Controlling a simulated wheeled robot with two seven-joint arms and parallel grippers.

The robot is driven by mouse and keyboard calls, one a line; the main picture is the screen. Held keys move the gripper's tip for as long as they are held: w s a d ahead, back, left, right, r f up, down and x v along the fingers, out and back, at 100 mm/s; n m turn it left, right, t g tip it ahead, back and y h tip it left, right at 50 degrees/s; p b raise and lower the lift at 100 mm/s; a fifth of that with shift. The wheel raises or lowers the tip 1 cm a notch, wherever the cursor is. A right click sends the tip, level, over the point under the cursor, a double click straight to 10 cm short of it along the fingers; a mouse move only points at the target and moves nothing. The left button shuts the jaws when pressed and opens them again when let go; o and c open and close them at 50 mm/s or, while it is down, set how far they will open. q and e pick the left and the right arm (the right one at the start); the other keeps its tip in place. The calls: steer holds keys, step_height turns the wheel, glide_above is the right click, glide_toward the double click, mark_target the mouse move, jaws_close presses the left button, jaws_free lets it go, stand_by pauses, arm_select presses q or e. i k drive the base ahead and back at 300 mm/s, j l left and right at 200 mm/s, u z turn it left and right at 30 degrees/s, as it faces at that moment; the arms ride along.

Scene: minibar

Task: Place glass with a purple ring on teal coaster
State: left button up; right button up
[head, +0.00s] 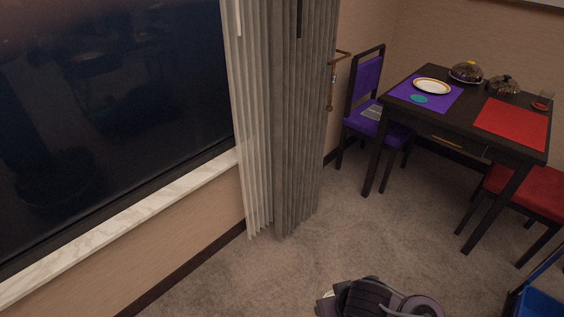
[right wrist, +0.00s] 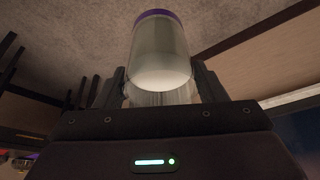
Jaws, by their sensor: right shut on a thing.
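The glass with a purple ring (right wrist: 160,50) is in the right wrist view, clear, with the purple band at the top of the picture. My right gripper (right wrist: 160,82) is shut on it, with one dark finger on each side. The teal coaster (head: 419,99) lies on the purple placemat (head: 452,101) on the dark table at the right of the head view, in front of a white plate. The right gripper is well away from the table. My left gripper is in neither view.
The dark table (head: 437,124) also holds a white plate (head: 432,86), two domed dishes, a red placemat (head: 512,122) and another glass (head: 543,100). A purple chair (head: 368,122) and red chair (head: 532,190) flank it. Carpet between is clear.

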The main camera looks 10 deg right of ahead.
mark_target(418, 98)
steer(key=i+l+z, duration=0.45)
steer(key=i, duration=0.3)
steer(key=i+z, duration=0.2)
steer(key=i, duration=0.15)
steer(key=i+l+u, duration=0.35)
steer(key=l, duration=0.25)
steer(key=i+l+u, duration=0.4)
steer(key=l, duration=0.25)
steer(key=l+u, duration=0.15)
steer(key=l, duration=0.25)
steer(key=i+l+u, duration=0.1)
steer(key=l, duration=0.5)
steer(key=i+u, duration=0.05)
